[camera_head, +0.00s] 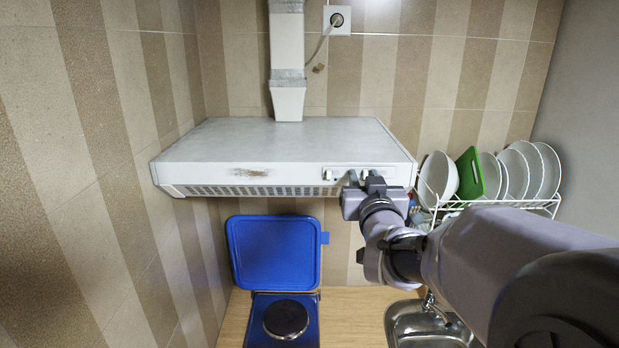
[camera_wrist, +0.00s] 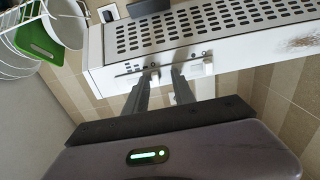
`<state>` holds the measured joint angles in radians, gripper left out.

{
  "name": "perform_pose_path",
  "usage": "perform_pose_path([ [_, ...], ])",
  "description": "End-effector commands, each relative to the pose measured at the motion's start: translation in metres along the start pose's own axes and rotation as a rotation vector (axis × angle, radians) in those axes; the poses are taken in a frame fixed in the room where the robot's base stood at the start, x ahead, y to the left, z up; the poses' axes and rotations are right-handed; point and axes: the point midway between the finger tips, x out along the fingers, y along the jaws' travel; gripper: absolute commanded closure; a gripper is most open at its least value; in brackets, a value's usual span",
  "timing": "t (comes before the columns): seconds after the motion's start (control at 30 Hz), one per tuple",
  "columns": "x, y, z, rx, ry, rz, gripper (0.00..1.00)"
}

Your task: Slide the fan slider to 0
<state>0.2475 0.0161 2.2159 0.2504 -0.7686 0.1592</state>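The white range hood (camera_head: 290,140) has a control panel (camera_head: 345,172) on the right of its front face. One white slider knob (camera_head: 327,174) shows on the panel's left side in the head view. In the wrist view, which sees the hood upside down, a white knob (camera_wrist: 197,69) is just right of the fingers, and another small knob (camera_wrist: 155,76) is between the fingertips, close to the left one. The labels are too small to read, so I cannot tell which is the fan slider. My gripper (camera_head: 362,177) is at the panel with its fingers apart (camera_wrist: 163,73); contact is unclear.
Below the hood are a hob plate (camera_head: 286,318) and its raised blue lid (camera_head: 275,252). A dish rack (camera_head: 500,204) with plates and a green board (camera_head: 470,174) is to the right. A sink (camera_head: 425,325) is at bottom right. The space left of the hood's underside is free.

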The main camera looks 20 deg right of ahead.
Motion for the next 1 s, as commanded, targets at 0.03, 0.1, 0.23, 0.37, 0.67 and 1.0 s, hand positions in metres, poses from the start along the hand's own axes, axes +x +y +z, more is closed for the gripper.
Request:
perform_pose_path([
  [0.03,0.0,0.0,0.0,0.0,0.0,0.0,0.69],
  [0.1,0.0,0.0,0.0,0.0,0.0,0.001,0.69],
  [0.23,-0.009,0.0,0.001,0.0,0.002,0.0,0.69],
  [0.37,-0.039,0.0,0.002,0.0,0.005,0.0,0.69],
  [0.67,-0.137,0.0,0.001,0.002,0.006,0.0,0.69],
  [1.0,-0.175,-0.001,0.0,0.0,0.0,-0.001,0.69],
])
